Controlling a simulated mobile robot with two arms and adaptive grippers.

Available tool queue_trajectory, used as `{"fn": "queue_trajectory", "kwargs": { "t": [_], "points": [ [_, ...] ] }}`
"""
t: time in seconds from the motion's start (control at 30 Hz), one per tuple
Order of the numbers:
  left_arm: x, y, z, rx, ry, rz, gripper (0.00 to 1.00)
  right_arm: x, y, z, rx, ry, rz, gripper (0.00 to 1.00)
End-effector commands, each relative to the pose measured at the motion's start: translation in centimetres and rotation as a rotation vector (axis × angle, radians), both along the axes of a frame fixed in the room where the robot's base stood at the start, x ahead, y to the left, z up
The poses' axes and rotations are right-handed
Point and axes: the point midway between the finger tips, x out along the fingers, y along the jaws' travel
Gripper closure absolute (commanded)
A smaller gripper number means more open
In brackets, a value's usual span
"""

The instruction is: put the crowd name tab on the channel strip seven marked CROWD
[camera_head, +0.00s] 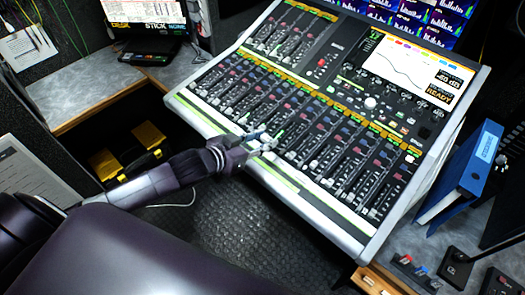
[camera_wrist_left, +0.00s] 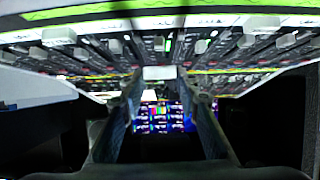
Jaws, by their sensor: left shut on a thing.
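My left gripper (camera_head: 263,138) reaches in from the left over the lower fader area of the mixing console (camera_head: 345,240). In the left wrist view, its two fingers (camera_wrist_left: 160,80) close on a small pale block (camera_wrist_left: 159,73), which I take for the crowd name tab. Its lettering cannot be read. In the head view, something small and pale shows at the fingertips among the faders. I cannot tell whether the tab touches the console. The strip marked CROWD cannot be picked out. My right gripper is not in view.
Rows of raised faders and knobs fill the console around the gripper. A screen (camera_head: 405,69) is at its upper right. A blue binder (camera_head: 466,175) stands at the right. Yellow-latched cases (camera_head: 148,135) sit low at the left. Dark floor (camera_head: 245,225) lies in front.

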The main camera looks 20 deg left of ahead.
Motion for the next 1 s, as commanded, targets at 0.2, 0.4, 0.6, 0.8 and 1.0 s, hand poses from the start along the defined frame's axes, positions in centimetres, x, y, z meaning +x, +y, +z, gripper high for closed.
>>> {"fn": "queue_trajectory", "kwargs": {
  "t": [0.2, 0.4, 0.6, 0.8, 1.0],
  "points": [
    [0.0, 0.0, -2.0, 0.0, 0.0, 0.001, 0.84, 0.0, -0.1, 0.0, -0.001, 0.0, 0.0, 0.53],
    [0.0, 0.0, -5.0, 0.0, 0.001, 0.001, 0.84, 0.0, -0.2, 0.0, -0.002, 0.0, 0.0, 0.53],
    [0.0, 0.0, -5.6, 0.001, -0.003, -0.001, 0.84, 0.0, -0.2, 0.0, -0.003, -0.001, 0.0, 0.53],
    [0.0, 0.0, -5.8, 0.001, -0.001, 0.0, 0.84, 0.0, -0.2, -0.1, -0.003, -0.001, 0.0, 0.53],
    [0.0, 0.0, -5.8, 0.001, -0.001, 0.0, 0.54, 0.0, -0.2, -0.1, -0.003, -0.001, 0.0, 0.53]
  ]
}}
